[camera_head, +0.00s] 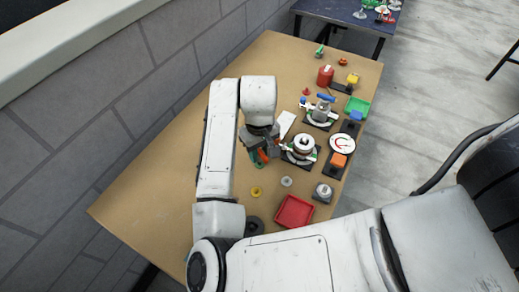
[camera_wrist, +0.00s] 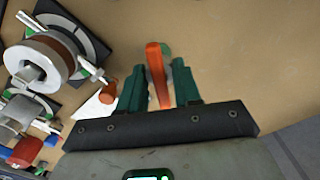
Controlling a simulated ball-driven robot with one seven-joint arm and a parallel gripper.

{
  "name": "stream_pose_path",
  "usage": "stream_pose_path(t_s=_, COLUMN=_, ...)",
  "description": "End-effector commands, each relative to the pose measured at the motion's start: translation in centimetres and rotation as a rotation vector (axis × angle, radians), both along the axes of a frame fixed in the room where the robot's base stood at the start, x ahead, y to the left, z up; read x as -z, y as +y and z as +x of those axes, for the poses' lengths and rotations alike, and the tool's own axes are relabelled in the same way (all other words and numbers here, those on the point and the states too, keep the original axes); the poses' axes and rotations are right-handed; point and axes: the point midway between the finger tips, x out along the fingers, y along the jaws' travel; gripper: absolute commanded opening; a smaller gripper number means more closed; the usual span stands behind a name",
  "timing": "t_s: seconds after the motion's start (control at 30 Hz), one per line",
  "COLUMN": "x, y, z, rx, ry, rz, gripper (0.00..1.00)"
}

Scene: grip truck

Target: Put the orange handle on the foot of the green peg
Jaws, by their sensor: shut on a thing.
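The orange handle (camera_wrist: 154,58) is a long narrow bar standing between the two green fingers of my gripper (camera_wrist: 158,68) in the wrist view. My gripper is shut on it, and its upper end sticks out past the fingertips. In the head view my gripper (camera_head: 262,156) is low over the middle of the table, and a bit of orange shows there. A small green rounded thing (camera_wrist: 166,48) peeks out behind the handle's far end; I cannot tell whether it is part of the green peg or whether they touch. A small green upright piece (camera_head: 319,50) stands at the table's far end.
A round fixture (camera_head: 301,149) with a spool stands just right of my gripper. A red tray (camera_head: 294,212), a yellow ring (camera_head: 256,191) and a grey ring (camera_head: 287,181) lie nearer. More fixtures line the right edge. The table's left side (camera_head: 160,185) is clear.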

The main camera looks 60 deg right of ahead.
Motion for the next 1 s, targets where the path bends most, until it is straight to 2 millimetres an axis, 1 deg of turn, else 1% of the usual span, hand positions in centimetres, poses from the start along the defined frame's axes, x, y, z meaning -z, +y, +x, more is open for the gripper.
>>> stream_pose_path(t_s=0.57, x=0.0, y=0.0, z=0.0, rx=-0.001, ry=0.000, rz=-0.001, gripper=0.00)
stream_pose_path(t_s=1.0, x=1.0, y=0.0, z=0.0, rx=-0.001, ry=0.000, rz=-0.001, gripper=0.00)
